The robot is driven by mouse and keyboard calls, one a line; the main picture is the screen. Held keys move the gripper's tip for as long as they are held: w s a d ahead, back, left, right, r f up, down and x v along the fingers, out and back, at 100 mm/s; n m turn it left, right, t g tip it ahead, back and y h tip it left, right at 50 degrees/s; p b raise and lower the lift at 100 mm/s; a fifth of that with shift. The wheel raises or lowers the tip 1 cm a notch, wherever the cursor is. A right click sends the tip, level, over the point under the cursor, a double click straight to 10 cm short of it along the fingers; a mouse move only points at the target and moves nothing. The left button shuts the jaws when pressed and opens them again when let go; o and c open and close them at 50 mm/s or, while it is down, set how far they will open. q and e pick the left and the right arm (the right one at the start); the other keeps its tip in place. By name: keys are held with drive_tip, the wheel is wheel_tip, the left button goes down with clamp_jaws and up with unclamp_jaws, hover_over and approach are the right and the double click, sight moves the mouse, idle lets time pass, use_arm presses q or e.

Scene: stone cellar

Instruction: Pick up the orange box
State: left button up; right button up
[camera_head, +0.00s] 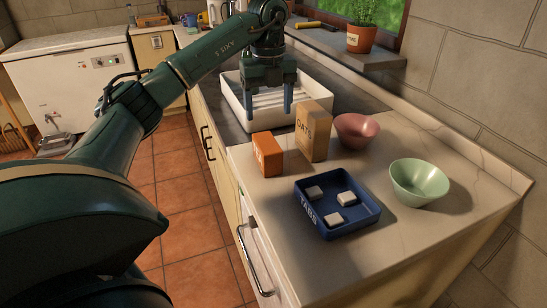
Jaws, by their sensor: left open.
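The orange box (267,154) stands upright on the counter near its left edge, with a pale marking on its front. A tan box marked OATS (314,131) stands close at its right. My left gripper (271,106) points down over the white tray-like basin behind the boxes. Its two fingers are apart with nothing between them. It is behind and above the orange box and does not touch it. My right gripper is not in view.
A blue tray (346,232) with three pale blocks, a pink bowl (357,130) and a green bowl (419,181) share the counter. The white basin (235,96) lies behind. A potted plant (361,38) stands on the sill. Counter space at front right is clear.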

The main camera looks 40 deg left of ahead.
sight(267, 142)
use_arm(q)
drive_tip(key=f, duration=1.2)
drive_tip(key=shift+s+p, duration=0.3)
drive_tip(key=shift+s, duration=0.05)
drive_tip(key=shift+c, duration=0.2)
drive_tip(key=c, duration=1)
